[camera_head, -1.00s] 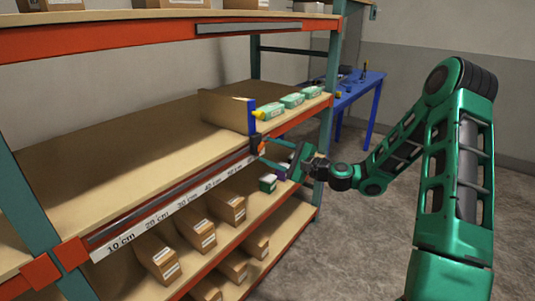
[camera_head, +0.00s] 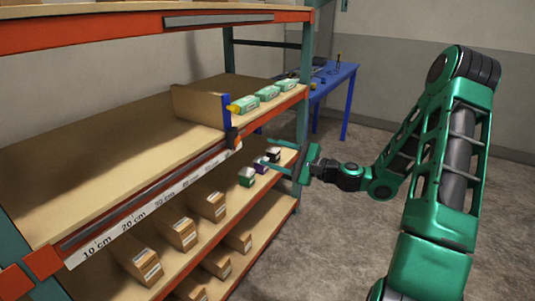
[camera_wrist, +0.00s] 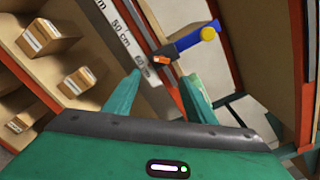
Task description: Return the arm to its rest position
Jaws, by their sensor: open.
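My gripper (camera_head: 282,158) is green and stands in front of the shelf rack, near the right end of the middle shelf. Its two fingers are apart with nothing between them. In the wrist view the open fingers (camera_wrist: 160,100) point toward the shelf's scale strip (camera_wrist: 127,38). The arm (camera_head: 437,160) reaches in from the right, bent at the elbow. A divider (camera_head: 202,106) with a blue edge and a yellow knob (camera_head: 232,108) stands upright on the middle shelf. The fingers look apart from the divider and its black-and-orange slider (camera_wrist: 163,57).
Green-white boxes (camera_head: 267,93) stand right of the divider. Small dark and green boxes (camera_head: 247,176) and brown cartons (camera_head: 179,234) sit on the shelf below. A blue table (camera_head: 334,79) stands behind the rack. The floor (camera_head: 335,240) between rack and arm is clear.

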